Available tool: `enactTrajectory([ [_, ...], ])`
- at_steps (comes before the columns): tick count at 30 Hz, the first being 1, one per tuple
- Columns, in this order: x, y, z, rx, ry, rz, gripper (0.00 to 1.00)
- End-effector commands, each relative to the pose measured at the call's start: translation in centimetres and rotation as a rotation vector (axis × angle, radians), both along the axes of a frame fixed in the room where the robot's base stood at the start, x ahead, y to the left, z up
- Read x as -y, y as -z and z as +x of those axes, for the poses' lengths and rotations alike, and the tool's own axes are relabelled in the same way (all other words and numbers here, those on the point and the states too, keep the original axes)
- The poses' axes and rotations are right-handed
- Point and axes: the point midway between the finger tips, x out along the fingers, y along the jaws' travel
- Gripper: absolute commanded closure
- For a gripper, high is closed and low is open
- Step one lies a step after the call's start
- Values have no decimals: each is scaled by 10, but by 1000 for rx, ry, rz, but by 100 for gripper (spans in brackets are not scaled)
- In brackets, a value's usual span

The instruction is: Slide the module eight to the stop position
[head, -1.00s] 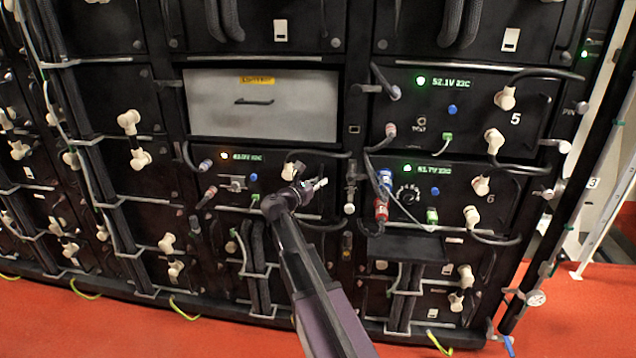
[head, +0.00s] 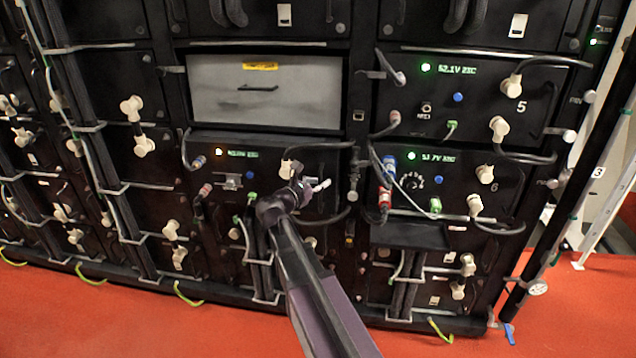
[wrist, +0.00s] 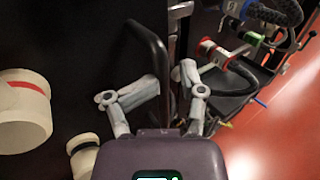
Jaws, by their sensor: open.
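A black module front (head: 265,187) with an orange light, a blue knob and pale connectors sits in the middle column below a grey panel. No number eight is legible, so I cannot tell for sure which module is module eight. My gripper (head: 312,189) is in front of the right part of this module and hides some of it. In the wrist view my gripper (wrist: 168,82) is open, its two grey fingers spread apart. A dark bar handle (wrist: 152,50) stands out from a black front near the fingertips. I cannot tell whether it is touched.
The grey panel (head: 262,95) has a small black handle. Modules marked 5 (head: 480,100) and 6 (head: 465,185) are at the right, with looping cables. A dark shelf (head: 410,235) juts out below module 6. The red floor (head: 200,335) in front is clear.

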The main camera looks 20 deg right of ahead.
Motion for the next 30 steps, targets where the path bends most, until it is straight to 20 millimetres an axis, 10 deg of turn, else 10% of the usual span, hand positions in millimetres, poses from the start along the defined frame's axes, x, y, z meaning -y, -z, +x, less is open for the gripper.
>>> enactTrajectory([
  [30, -28, 0, -13, 0, 0, -1, 49],
])
